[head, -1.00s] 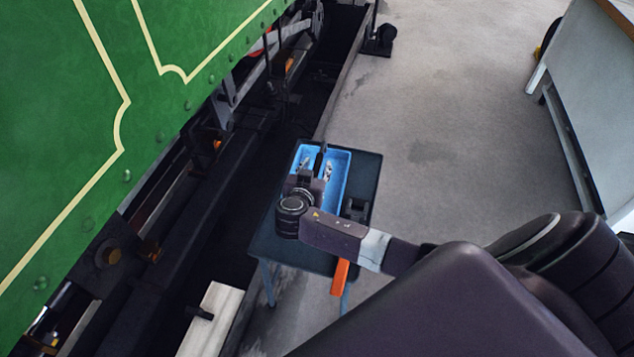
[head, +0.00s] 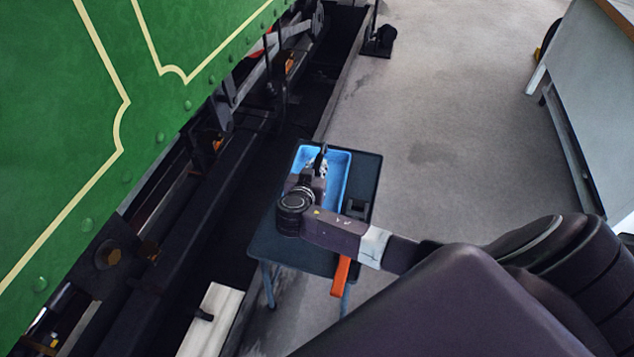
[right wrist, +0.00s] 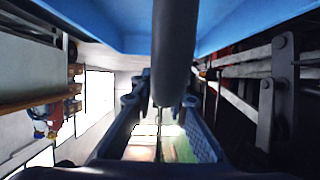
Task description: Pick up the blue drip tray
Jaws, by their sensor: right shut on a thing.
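The blue drip tray (head: 341,186) is a long open box on the small dark table beside the green tram. It also shows as a blue band across the top of the right wrist view (right wrist: 70,20). My right gripper (head: 319,163) reaches over the tray from the near side and is shut on it. The arm and gripper cover the tray's near left part, so the exact grip is hidden. I cannot tell whether the tray is clear of the table top. My left gripper is out of view.
The small dark table (head: 368,172) has a dark block (head: 356,207) on its right and an orange piece (head: 341,275) at its near edge. The green tram side (head: 60,120) and a dark pit lie left. Open floor (head: 440,110) lies right, before a grey cabinet (head: 590,100).

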